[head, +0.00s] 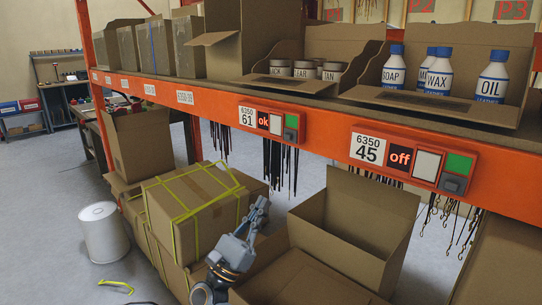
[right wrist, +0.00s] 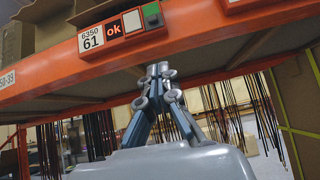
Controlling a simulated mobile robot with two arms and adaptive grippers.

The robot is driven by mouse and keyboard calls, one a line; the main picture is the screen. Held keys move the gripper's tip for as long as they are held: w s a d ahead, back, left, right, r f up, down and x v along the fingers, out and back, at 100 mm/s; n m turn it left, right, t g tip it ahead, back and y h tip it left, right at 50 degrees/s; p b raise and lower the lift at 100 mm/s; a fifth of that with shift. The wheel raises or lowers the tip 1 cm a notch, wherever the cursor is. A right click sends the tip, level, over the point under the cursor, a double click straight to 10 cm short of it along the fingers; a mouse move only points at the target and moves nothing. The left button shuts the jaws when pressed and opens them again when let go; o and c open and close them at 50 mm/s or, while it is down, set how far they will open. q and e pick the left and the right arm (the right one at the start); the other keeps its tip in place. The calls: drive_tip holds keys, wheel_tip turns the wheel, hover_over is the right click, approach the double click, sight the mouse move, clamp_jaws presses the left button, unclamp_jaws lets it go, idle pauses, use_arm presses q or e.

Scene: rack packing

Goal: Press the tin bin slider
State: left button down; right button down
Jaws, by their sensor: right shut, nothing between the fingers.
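The tin bin (head: 330,85) is an open cardboard box on the shelf holding several small tins. Below it on the orange beam is a red unit labelled 6350 61 (head: 270,122), its display reading "ok". A green square is at its right end, with the small dark grey slider (head: 289,135) just under it. The unit also shows in the right wrist view (right wrist: 110,30). My right gripper (head: 262,202) is shut and empty, below the beam and apart from the unit. In the wrist view its fingertips (right wrist: 158,68) are beneath the beam's lower edge. My left gripper is not in view.
A second unit, 6350 45 (head: 412,157), reads "off" on the beam to the right, under a bin of bottles (head: 440,85). Dark strands hang behind the beam. Open boxes (head: 365,222) and a yellow-strapped carton (head: 195,205) stand below, around my right arm.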

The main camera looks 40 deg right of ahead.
drive_tip(key=shift+r, duration=0.1)
drive_tip(key=p, duration=0.7)
approach(290, 140)
drive_tip(key=d+r, duration=0.1)
drive_tip(key=w+d+r, duration=0.1)
drive_tip(key=d, duration=0.1)
drive_tip(key=d+r, duration=0.1)
drive_tip(key=d, duration=0.1)
drive_tip(key=shift+w+d, duration=0.2)
drive_tip(key=shift+d, duration=0.05)
drive_tip(key=shift+a+r, duration=0.1)
drive_tip(key=shift+r, duration=0.4)
wheel_tip(290, 140, up, 4)
drive_tip(key=shift+f, duration=0.25)
